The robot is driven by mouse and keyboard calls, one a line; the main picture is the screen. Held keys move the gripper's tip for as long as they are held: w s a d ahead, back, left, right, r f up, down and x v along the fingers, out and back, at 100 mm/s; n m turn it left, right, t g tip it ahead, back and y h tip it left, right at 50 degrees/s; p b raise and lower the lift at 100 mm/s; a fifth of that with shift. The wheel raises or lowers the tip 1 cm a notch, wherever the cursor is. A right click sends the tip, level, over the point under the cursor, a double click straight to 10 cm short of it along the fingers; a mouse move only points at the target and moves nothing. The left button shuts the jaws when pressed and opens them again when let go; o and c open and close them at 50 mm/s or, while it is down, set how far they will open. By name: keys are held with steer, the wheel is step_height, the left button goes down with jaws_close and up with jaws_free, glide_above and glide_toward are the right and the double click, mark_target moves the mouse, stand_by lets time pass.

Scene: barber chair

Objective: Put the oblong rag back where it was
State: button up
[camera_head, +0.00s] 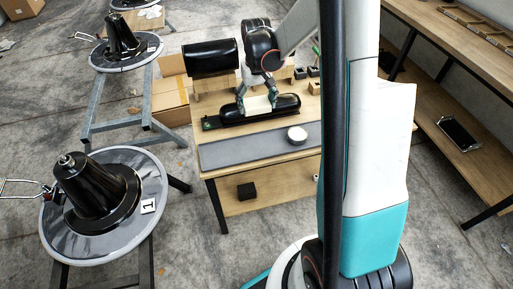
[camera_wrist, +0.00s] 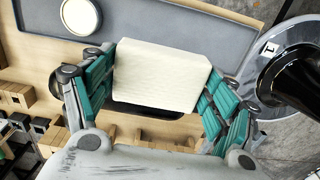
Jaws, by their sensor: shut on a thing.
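The oblong rag (camera_head: 258,104) is a cream, folded, block-like cloth. My gripper (camera_head: 257,97) is shut on it, one finger at each end, above a worktable (camera_head: 213,164). In the wrist view the rag (camera_wrist: 160,75) spans between the green-padded fingers of my gripper (camera_wrist: 160,86). A long glossy black rounded part (camera_head: 285,103) lies on the table just under or behind the rag. I cannot tell whether the rag touches it. A grey mat (camera_head: 222,152) lies along the table's front, with bare space on its left part.
A white round tin (camera_head: 297,134) sits on the mat's right part. A black padded cylinder (camera_head: 209,57) rests on wooden supports at the back left. Small dark blocks (camera_head: 313,71) stand at the back right. Round grey bases with black cones (camera_head: 95,190) stand on the left.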

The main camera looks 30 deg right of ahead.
mark_target(258, 146)
steer(key=f+b, duration=0.2)
steer(key=f, duration=0.5)
steer(key=f+b, duration=0.3)
steer(key=f, duration=0.3)
steer(key=f+b, duration=0.2)
steer(key=f, duration=0.5)
steer(key=shift+s+d+f, duration=0.15)
steer(key=shift+d+f, duration=0.15)
steer(key=shift+r, duration=0.1)
steer(key=o, duration=1.2)
step_height(258, 146, up, 12)
steer(key=p, duration=0.4)
steer(key=shift+p, duration=0.4)
